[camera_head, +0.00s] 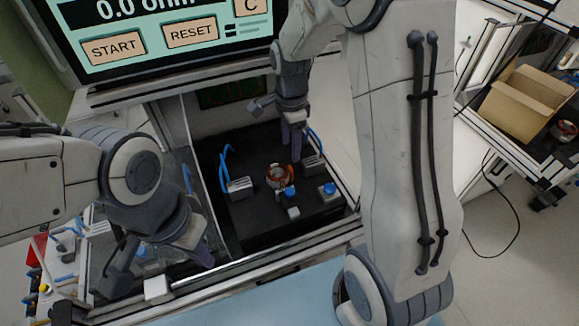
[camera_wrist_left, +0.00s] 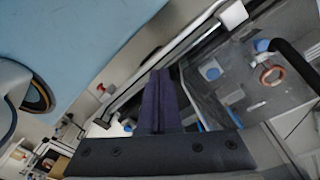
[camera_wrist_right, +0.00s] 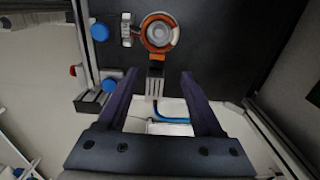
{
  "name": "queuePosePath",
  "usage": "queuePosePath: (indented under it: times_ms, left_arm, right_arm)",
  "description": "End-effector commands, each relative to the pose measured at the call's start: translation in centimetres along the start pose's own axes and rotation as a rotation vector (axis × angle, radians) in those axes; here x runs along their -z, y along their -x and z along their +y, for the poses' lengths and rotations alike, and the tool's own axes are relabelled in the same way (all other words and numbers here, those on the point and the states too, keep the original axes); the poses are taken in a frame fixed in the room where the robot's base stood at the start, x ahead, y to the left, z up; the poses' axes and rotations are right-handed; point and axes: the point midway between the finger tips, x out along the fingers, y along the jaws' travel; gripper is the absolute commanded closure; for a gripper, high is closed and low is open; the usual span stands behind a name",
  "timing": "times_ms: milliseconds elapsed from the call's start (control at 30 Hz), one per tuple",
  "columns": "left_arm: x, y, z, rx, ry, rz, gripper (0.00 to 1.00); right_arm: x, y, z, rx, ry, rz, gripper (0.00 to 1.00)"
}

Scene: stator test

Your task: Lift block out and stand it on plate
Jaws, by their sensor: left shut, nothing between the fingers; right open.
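A round stator with an orange-copper ring (camera_head: 279,176) sits on the black plate (camera_head: 250,215) inside the test bay. It also shows at the top of the right wrist view (camera_wrist_right: 159,33). I cannot tell which part the task calls the block. My right gripper (camera_head: 297,150) points down over the bay, just behind the stator. In the right wrist view its fingers (camera_wrist_right: 157,85) are open, with a silver clamp with a blue handle (camera_wrist_right: 156,88) in the gap beyond them, not visibly gripped. My left gripper (camera_head: 205,258) is shut and empty at the bay's front left.
A clear panel (camera_head: 172,125) borders the bay's left. The screen (camera_head: 160,35) is behind. A cardboard box (camera_head: 527,100) stands far right.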

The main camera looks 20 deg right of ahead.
Motion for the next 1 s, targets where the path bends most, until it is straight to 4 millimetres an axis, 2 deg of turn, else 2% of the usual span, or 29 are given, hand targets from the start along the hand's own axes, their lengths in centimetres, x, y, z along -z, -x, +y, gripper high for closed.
queuePosePath:
  times_ms: [200, 467, 700, 833, 1000]
  left_arm:
    - [0.0, 0.5, 0.0, 0.0, 0.0, 0.0, 1.0]
    - [0.0, 1.0, 0.1, 0.0, 0.0, 0.0, 1.0]
    - [0.1, 2.1, 0.1, 0.0, 0.001, 0.0, 1.0]
    - [0.1, 2.1, 0.1, 0.0, 0.001, 0.0, 1.0]
    - [0.1, 2.1, 0.1, 0.0, 0.001, 0.0, 1.0]
  right_arm:
    - [0.2, -3.4, 0.1, -0.005, -0.013, 0.0, 0.32]
    - [0.2, -5.5, 0.3, -0.005, -0.011, 0.0, 0.32]
    - [0.2, -9.1, 0.6, -0.005, -0.011, 0.0, 0.32]
    - [0.2, -9.9, 0.5, -0.001, -0.01, 0.0, 0.32]
    - [0.2, -10.0, 0.5, 0.0, -0.01, 0.0, 0.32]
